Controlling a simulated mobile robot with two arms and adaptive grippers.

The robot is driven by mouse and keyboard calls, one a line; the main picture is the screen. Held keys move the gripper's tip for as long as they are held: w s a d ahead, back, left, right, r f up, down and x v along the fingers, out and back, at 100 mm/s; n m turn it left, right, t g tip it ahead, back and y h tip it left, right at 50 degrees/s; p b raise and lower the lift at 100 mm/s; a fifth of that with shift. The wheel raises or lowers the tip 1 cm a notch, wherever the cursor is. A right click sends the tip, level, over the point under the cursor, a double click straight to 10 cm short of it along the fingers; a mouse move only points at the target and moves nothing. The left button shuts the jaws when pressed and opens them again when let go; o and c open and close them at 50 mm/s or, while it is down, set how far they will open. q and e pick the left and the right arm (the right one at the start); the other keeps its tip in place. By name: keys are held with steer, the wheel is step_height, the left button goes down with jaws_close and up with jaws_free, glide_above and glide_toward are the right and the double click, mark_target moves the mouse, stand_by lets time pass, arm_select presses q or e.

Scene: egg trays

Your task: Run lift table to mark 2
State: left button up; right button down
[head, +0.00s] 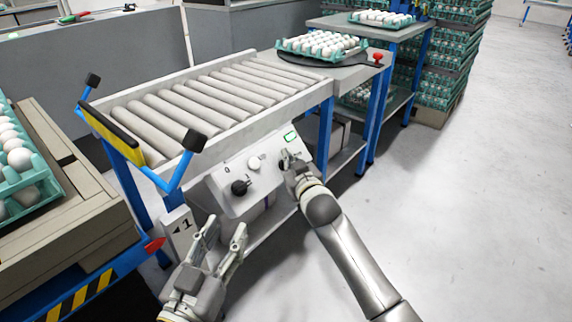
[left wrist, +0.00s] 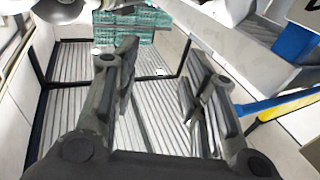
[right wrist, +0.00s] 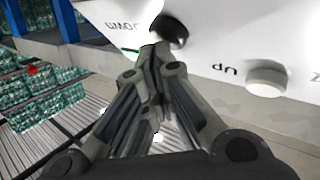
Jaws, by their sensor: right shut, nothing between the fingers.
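The lift table (head: 75,290), blue with a hazard-striped edge, stands at the left under wooden boards and an egg tray. Its red pointer (head: 154,245) is beside and slightly below the mark "1" plate (head: 181,226). The white control panel (head: 248,180) has a black knob (head: 240,187), a white button (head: 254,162) and a lit green display (head: 291,137). My right gripper (head: 290,163) is shut and empty at the panel. In the right wrist view its tips (right wrist: 155,52) are at the black button (right wrist: 168,33) by "DOWN"; contact is unclear. My left gripper (head: 226,232) is open and empty before the panel.
A roller conveyor (head: 205,98) runs behind the panel, with a blue frame and black-tipped posts at its left end. Egg trays (head: 320,46) stand on tables at the back. Stacked green trays (head: 440,70) are at the right. The floor at right is clear.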

arm_select(q)
steer(key=shift+d+r+t, duration=0.1)
steer(key=shift+r+t, duration=0.3)
steer(key=shift+r, duration=0.35)
arm_select(e)
steer(key=shift+w+a+f, duration=0.1)
steer(key=shift+f, duration=0.1)
stand_by(0.3)
stand_by(2.9)
arm_select(q)
steer(key=s+a+f+g+y+p, duration=0.2)
steer(key=f+g, duration=0.5)
steer(key=f, duration=0.4)
steer(key=shift+s+a+f, duration=0.3)
steer(key=shift+s+f, duration=0.1)
steer(key=shift+s, duration=0.3)
arm_select(e)
steer(key=shift+s+d+r, duration=0.4)
steer(key=shift+d+r, duration=0.2)
steer(key=shift+r, duration=0.05)
